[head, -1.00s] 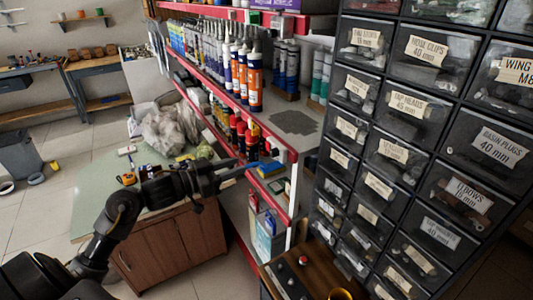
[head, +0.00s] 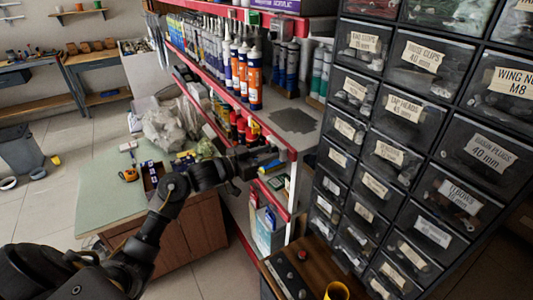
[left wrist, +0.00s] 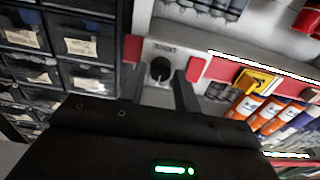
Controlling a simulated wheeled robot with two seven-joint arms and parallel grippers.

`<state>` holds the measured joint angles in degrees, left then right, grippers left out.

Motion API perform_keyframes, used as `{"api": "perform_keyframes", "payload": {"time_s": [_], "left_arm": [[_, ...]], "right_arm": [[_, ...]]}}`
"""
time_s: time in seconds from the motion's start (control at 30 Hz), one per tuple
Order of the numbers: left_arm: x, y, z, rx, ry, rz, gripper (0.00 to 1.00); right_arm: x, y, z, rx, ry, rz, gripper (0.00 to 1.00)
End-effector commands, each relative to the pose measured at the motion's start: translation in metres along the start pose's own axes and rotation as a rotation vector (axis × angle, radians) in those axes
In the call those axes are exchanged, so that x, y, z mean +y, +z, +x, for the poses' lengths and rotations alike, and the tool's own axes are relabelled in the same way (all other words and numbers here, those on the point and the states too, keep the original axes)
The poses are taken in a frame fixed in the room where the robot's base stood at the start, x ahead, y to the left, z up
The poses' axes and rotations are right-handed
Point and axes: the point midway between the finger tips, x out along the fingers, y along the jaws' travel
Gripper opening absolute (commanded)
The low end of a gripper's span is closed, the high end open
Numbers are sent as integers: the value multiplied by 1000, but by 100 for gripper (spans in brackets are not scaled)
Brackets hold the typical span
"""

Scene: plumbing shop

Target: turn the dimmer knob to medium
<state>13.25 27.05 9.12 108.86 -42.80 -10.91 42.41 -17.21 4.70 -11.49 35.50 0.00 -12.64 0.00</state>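The dimmer knob (left wrist: 160,68) is a round black knob on a pale plate (left wrist: 152,96) in the left wrist view. A small dark label, too blurred to read, sits above it. My left gripper (left wrist: 160,85) is open, with its two dark fingers on either side below the knob and nothing between them. I cannot tell whether the fingers touch the knob, and its pointer setting is not readable. In the head view my left gripper (head: 276,160) is at the red front edge of the shelving, and the knob is hidden there. My right gripper is not in view.
Red-edged shelves (head: 210,118) hold several tubes and cans close to my left gripper. A tall black drawer cabinet (head: 395,150) stands to the right.

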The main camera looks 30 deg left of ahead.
Motion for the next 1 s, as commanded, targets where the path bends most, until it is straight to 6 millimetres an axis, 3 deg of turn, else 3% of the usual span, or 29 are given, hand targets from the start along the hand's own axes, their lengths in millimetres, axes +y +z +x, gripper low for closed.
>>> {"api": "perform_keyframes", "payload": {"time_s": [0.1, 0.33, 0.67, 1.0], "left_arm": [[0, 0, 0, 0, 0, 0, 30], [0, 0, 0, 0, 1, 0, 0], [1, 1, 0, 0, 2, 54, 0], [1, 3, 0, -1, 3, 304, 0]], "right_arm": [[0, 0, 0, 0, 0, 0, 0], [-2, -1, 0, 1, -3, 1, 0], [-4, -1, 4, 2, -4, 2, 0], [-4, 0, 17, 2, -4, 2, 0]]}}
